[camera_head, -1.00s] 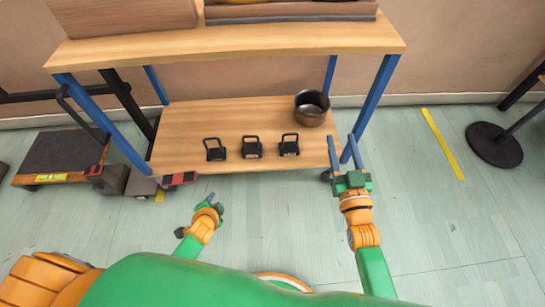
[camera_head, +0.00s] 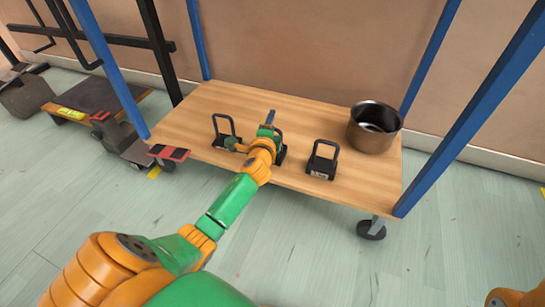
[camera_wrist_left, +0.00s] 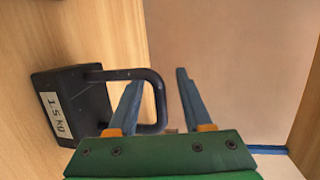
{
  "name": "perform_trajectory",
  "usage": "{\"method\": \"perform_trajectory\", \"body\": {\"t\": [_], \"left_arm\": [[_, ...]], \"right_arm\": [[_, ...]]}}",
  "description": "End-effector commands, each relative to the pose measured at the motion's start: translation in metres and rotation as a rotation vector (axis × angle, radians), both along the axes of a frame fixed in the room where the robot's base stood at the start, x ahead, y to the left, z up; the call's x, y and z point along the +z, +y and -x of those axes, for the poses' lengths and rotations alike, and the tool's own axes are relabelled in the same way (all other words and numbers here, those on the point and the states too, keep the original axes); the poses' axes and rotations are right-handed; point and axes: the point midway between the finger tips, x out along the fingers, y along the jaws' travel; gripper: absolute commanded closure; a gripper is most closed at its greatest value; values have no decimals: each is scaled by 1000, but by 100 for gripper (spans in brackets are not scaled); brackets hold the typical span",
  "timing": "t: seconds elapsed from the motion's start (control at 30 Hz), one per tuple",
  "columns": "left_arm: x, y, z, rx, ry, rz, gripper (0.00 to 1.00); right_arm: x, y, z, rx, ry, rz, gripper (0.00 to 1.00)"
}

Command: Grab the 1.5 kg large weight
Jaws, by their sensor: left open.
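Three black weights with loop handles stand in a row on the lower wooden shelf. In the head view, the left weight (camera_head: 224,136) and the right weight (camera_head: 322,162) show clearly. The middle weight (camera_head: 281,154) is mostly hidden behind my left gripper (camera_head: 270,127). In the left wrist view, a black weight (camera_wrist_left: 78,98) carries a white "1.5 KG" label. My left gripper (camera_wrist_left: 159,80) is open there, one finger seen within the handle loop and the other beyond its outer bar. The bar appears between the fingers; contact is not clear. My right gripper is out of view.
A dark metal pot (camera_head: 360,134) stands on the shelf right of the weights. Blue posts (camera_head: 473,108) frame the shelf, which rolls on castors (camera_head: 371,229). A low dark platform (camera_head: 95,95) is at the left. The floor in front is clear.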

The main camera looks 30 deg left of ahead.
Motion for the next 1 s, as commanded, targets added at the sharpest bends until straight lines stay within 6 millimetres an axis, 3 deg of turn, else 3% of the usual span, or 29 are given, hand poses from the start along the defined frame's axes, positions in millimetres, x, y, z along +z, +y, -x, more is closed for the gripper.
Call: {"method": "perform_trajectory", "body": {"t": [0.27, 0.43, 1.0], "left_arm": [[-1, 2, -5, -1, 0, 2, 53], [-1, 2, -5, -1, 1, 2, 99], [-1, 2, -5, -1, 1, 2, 100]], "right_arm": [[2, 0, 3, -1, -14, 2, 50], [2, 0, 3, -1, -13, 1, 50], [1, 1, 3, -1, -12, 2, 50]]}}
